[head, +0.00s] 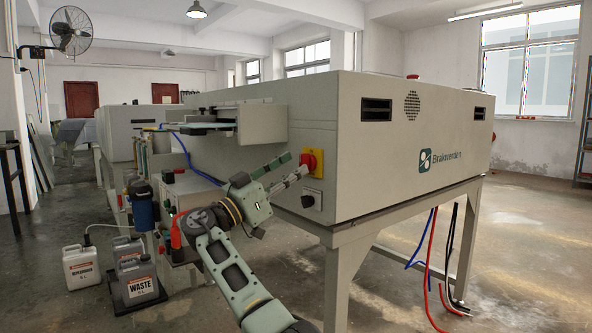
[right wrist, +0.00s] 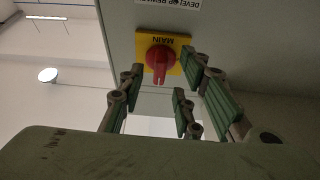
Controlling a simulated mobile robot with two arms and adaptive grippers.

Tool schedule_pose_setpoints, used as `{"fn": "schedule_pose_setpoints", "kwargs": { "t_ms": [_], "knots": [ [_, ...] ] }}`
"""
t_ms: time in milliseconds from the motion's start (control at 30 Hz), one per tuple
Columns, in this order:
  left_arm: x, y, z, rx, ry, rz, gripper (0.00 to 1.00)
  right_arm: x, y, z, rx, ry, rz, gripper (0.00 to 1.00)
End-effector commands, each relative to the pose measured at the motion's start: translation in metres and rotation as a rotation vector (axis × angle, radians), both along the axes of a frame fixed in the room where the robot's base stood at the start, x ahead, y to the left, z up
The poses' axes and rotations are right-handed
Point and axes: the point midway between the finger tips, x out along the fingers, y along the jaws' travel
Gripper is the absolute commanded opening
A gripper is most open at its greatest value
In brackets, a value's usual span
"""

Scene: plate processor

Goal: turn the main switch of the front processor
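The front processor (head: 400,150) is a large grey box on legs. Its main switch (head: 312,161) is a red knob on a yellow plate, near the box's corner. In the right wrist view the red knob (right wrist: 159,60) sits under the upside-down word MAIN. My right gripper (head: 296,167) is close in front of the switch. In the right wrist view its green-padded fingers (right wrist: 160,100) are spread apart, with the knob seen between and beyond them. Nothing is held; whether a finger touches the knob is unclear. My left gripper is not in view.
A black rotary knob (head: 308,202) sits on the panel below the switch. A tray-like ledge (head: 215,127) juts out left of it. Canisters, one marked WASTE (head: 138,281), stand on the floor at left. Hoses (head: 430,270) hang beneath the processor.

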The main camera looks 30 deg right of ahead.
Motion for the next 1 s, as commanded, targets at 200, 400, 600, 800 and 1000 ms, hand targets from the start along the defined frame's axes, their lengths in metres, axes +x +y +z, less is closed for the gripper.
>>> {"fn": "schedule_pose_setpoints", "kwargs": {
  "t_ms": [200,400,600,800,1000],
  "knots": [
    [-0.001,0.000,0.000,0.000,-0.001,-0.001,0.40,-0.002,0.046,-0.019,0.000,0.002,0.005,0.31],
    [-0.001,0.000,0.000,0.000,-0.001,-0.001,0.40,-0.005,0.078,-0.032,0.000,0.002,0.002,0.31],
    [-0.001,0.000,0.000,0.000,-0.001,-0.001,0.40,-0.006,0.093,-0.039,0.001,0.000,0.001,0.31],
    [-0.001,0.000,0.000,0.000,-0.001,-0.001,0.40,-0.007,0.094,-0.039,0.001,0.000,0.000,0.31],
    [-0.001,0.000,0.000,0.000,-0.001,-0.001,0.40,-0.007,0.094,-0.039,0.001,0.000,0.000,0.31]
  ]
}}
